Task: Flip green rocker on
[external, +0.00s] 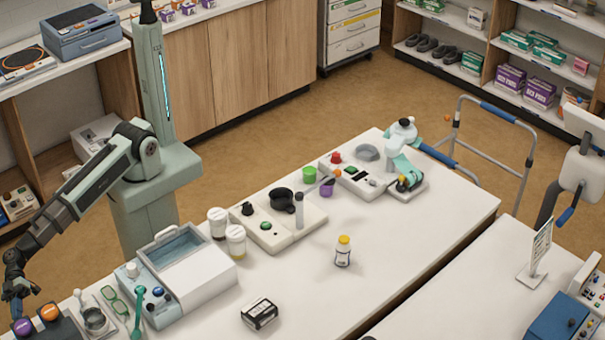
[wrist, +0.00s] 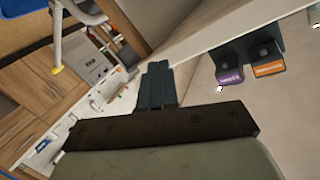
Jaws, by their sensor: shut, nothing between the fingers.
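My gripper (external: 15,298) is at the lower left edge of the external view, just above and beside a dark control box (external: 62,331) at the table's corner. In the wrist view its fingers (wrist: 158,82) are together and empty. An orange control (external: 48,312) and a purple control (external: 23,326) sit on that box. They also show in the wrist view as an orange-labelled piece (wrist: 268,69) and a purple-labelled piece (wrist: 230,79), right of the fingers. I cannot make out a green rocker there. A small green round control (external: 266,226) shows on a cream unit mid-table; its type is unclear.
White cups (external: 236,240), a yellow-capped bottle (external: 343,252) and a black-and-white box (external: 259,313) are farther right. The table's front middle is mostly clear.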

